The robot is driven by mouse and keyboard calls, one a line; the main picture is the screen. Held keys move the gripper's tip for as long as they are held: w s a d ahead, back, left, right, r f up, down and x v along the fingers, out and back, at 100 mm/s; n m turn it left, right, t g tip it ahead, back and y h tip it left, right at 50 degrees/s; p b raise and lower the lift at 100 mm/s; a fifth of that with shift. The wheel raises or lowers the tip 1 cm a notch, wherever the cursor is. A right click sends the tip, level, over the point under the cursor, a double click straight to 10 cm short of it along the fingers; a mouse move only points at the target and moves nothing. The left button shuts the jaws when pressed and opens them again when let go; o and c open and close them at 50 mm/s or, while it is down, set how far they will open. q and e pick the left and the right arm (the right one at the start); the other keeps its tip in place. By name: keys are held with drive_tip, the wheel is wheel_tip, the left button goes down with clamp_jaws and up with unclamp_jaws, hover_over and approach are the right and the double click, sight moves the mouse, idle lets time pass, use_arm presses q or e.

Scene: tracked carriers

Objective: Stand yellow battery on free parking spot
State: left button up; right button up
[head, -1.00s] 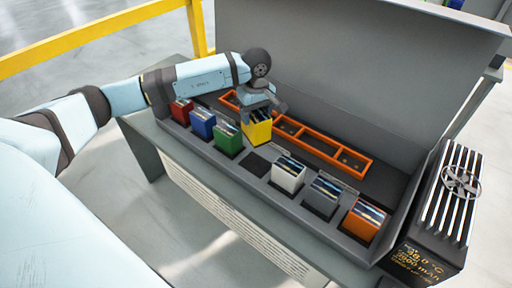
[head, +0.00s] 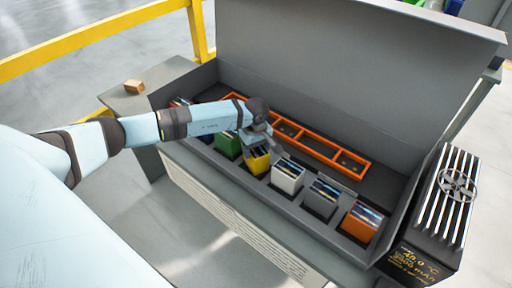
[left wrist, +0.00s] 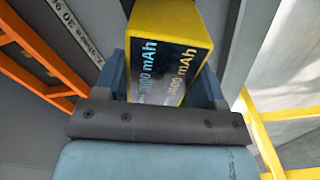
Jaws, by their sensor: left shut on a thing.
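The yellow battery (head: 258,164) is upright in the row in the grey case, between the green battery (head: 227,146) and the white battery (head: 287,179). It covers the dark square parking spot there. Whether its bottom touches the spot is hidden. My left gripper (head: 262,147) is above it and shut on its top part. In the left wrist view the yellow battery (left wrist: 196,22), with a dark "mAh" label, is between the fingers of my left gripper (left wrist: 168,85). My right gripper is in neither view.
A grey battery (head: 322,197) and an orange battery (head: 361,221) stand farther right in the row. An orange divided frame (head: 322,152) lies behind it. The case's tall back wall (head: 350,80) rises behind. A black finned unit (head: 437,215) stands at right; a small wooden block (head: 133,86) is at left.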

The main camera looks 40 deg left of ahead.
use_arm(q)
drive_tip(key=o, duration=1)
drive_tip(key=shift+f, duration=0.1)
drive_tip(key=o, duration=0.5)
